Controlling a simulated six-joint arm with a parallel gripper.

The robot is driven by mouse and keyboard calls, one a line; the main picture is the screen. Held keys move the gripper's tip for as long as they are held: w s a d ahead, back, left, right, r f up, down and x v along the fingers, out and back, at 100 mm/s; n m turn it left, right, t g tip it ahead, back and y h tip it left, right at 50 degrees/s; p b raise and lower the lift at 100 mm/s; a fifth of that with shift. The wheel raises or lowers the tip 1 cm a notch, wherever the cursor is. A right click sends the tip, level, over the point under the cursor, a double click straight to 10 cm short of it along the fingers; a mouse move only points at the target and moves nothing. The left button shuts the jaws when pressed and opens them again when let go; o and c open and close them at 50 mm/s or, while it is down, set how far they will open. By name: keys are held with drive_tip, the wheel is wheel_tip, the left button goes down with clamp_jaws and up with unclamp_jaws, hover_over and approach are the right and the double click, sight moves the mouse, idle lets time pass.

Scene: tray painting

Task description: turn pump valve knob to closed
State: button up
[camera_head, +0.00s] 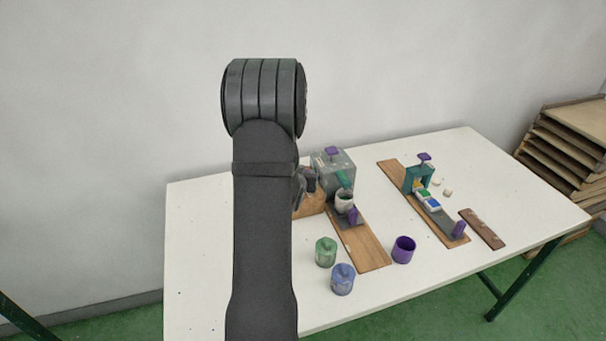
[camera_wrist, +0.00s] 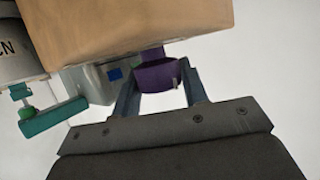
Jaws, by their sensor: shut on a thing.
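In the wrist view a purple knob (camera_wrist: 157,75) sits between the two fingers of my gripper (camera_wrist: 160,80), which is shut on it. The knob's angle and any open or closed marking cannot be read. The grey pump box (camera_wrist: 92,82), with a blue square, shows behind the knob to the left. In the head view my gripper (camera_head: 304,184) is at the left side of the grey pump box (camera_head: 328,172); my arm hides part of this area and the held knob cannot be made out. A different purple knob (camera_head: 333,151) is on top of the box.
A wooden block (camera_head: 309,207) is close below my gripper. A white cup (camera_head: 344,203) stands on the left board (camera_head: 367,250). Green (camera_head: 326,252), blue (camera_head: 342,279) and purple (camera_head: 403,250) pots stand in front. Another board (camera_head: 395,177) with a teal frame (camera_head: 409,181) lies right.

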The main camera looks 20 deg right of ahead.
drive_tip(key=o, duration=1)
drive_tip(key=shift+m+g+h, duration=0.4)
drive_tip(key=shift+m+h, duration=0.3)
